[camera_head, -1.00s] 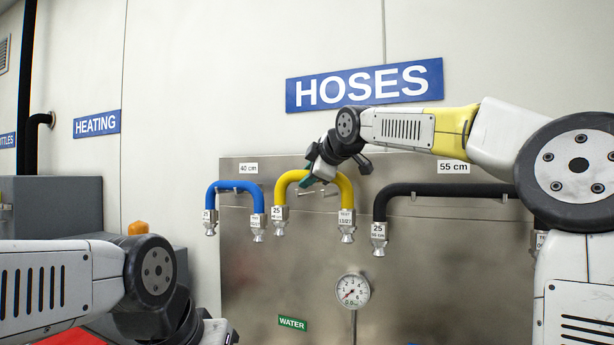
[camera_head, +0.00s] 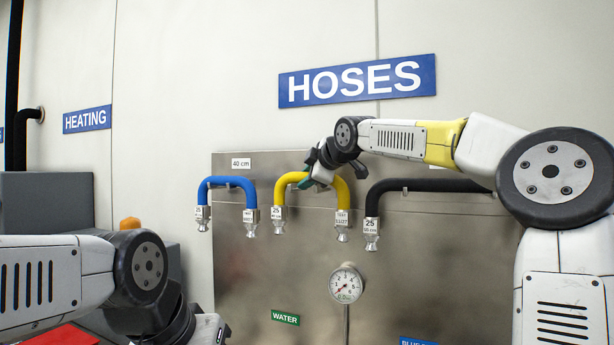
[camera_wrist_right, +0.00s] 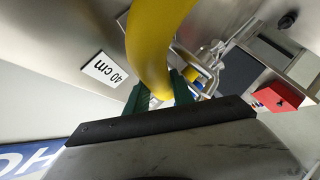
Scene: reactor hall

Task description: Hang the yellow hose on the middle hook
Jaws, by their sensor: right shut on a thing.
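The yellow hose (camera_head: 341,190) is a short arch with metal couplings on both ends hanging down, in front of the steel panel (camera_head: 400,290). It is between the blue and black hoses. My right gripper (camera_head: 306,181) is shut on the upper left part of its arch. In the right wrist view the yellow hose (camera_wrist_right: 152,40) passes between the green fingertips (camera_wrist_right: 158,92). The middle hook is hidden behind the gripper and hose; I cannot tell whether the hose touches it. My left arm enters at lower left, its fingers out of view.
The blue hose (camera_head: 228,181) hangs at the left, close to the yellow one. The black hose (camera_head: 430,186) hangs at the right, partly behind my right arm. A pressure gauge (camera_head: 346,284) stands below. The panel beneath the yellow hose is mostly clear.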

